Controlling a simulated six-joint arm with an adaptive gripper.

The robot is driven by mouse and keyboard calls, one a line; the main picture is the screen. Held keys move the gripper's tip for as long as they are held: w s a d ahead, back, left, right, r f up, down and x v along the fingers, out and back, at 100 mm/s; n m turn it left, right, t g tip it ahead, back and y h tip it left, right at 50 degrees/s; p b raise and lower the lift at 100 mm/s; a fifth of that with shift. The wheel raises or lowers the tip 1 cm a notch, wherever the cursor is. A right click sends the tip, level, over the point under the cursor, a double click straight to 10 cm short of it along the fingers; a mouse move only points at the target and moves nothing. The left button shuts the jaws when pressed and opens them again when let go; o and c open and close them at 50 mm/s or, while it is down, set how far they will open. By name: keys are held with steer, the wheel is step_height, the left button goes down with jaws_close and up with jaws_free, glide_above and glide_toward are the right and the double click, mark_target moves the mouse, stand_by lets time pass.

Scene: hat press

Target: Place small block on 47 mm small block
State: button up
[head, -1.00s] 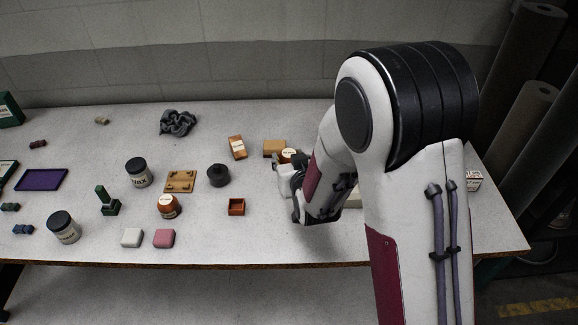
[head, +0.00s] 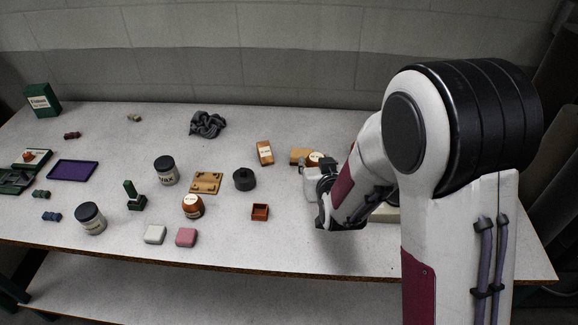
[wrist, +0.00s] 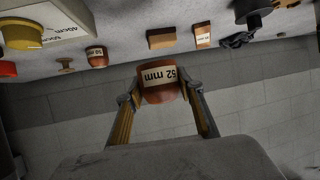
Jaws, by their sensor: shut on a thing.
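My gripper (wrist: 160,92) is shut on a rounded orange-brown block (wrist: 160,78) labelled 52 mm. The wrist view is upside down, and the block shows between both fingertips, apart from the table behind. In the head view the held block (head: 315,158) shows just beyond the gripper, partly hidden by it. Another orange-brown labelled block (wrist: 97,56) stands on the table in the wrist view; its label is too small to read surely. A similar rounded labelled block (head: 193,207) stands at the table's middle. I cannot tell which one is the 47 mm block.
A tan block (head: 299,153) and an orange labelled box (head: 265,153) lie near the gripper. My arm hides the table's right side.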

steer(key=shift+s+a, duration=0.15)
steer(key=shift+a, duration=0.3)
steer(key=s+a+r+n+g+y, duration=0.1)
steer(key=a+r+n+y, duration=0.15)
steer(key=a, duration=0.65)
steer(key=s+a+r+n+g+y, duration=0.1)
steer(key=a+n+y, duration=0.2)
steer(key=a, duration=0.6)
step_height(320, 180, up, 2)
steer(key=n+g+y, duration=0.3)
steer(key=n+g, duration=0.1)
glide_above(191, 199)
steer(key=shift+f, duration=3.1)
steer(key=shift+f, duration=0.1)
steer(key=shift+f, duration=1.8)
